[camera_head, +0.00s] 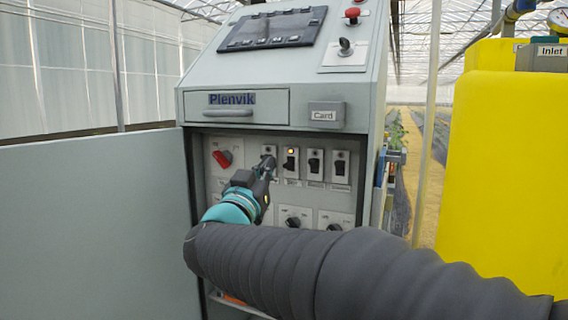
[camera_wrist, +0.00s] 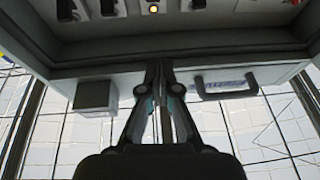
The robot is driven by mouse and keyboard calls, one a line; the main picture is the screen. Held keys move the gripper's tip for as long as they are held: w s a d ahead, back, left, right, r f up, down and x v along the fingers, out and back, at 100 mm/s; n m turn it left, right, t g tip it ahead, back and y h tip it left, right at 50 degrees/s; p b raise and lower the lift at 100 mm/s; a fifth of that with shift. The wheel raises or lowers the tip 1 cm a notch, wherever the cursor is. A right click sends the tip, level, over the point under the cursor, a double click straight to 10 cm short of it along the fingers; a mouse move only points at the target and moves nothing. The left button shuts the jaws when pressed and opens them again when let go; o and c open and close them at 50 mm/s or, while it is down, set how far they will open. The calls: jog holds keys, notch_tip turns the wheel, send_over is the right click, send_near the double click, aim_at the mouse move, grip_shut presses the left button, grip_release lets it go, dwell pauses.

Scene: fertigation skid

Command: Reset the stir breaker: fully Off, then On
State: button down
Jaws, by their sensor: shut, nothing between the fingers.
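A row of breakers sits in the recessed panel (camera_head: 214,184) of the grey cabinet. In the head view the second breaker (camera_head: 291,164) has a lit amber lamp (camera_head: 290,151) above it. The third breaker (camera_head: 315,165) and fourth breaker (camera_head: 340,168) show dark levers. Their labels are too small to read, so I cannot tell which is stir. My gripper (camera_head: 269,163) is shut and empty, in front of the leftmost breaker, which it partly hides. Contact cannot be judged. In the wrist view, turned upside down, the shut fingertips (camera_wrist: 160,63) point towards the panel, with the lit lamp (camera_wrist: 154,9) beyond.
A red rotary switch (camera_head: 222,158) is left of the breakers; black knobs (camera_head: 293,221) are below. A drawer with a handle (camera_head: 227,113) and a Card box (camera_head: 326,114) sit above the recess. An open grey door (camera_head: 90,220) stands left, a yellow tank (camera_head: 505,170) right.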

aim_at(291, 163)
jog(key=shift+s+a+f+m+g+h, duration=0.1)
jog(key=shift+m+g+h, duration=0.1)
jog(key=shift+h, duration=0.15)
jog(key=shift+s+a+m+g+h, duration=0.1)
jog(key=shift+m+h, duration=0.1)
jog(key=shift+h, duration=0.15)
jog(key=shift+w+d+f+p, duration=0.1)
jog(key=shift+w+d, duration=0.45)
jog(key=shift+w, duration=0.95)
jog(key=shift+w+d+f+p, duration=0.15)
jog(key=shift+w+d, duration=0.4)
jog(key=shift+w, duration=0.9)
jog(key=shift+w+d+f+p, duration=0.1)
jog(key=shift+w+d, duration=0.45)
jog(key=shift+w, duration=0.95)
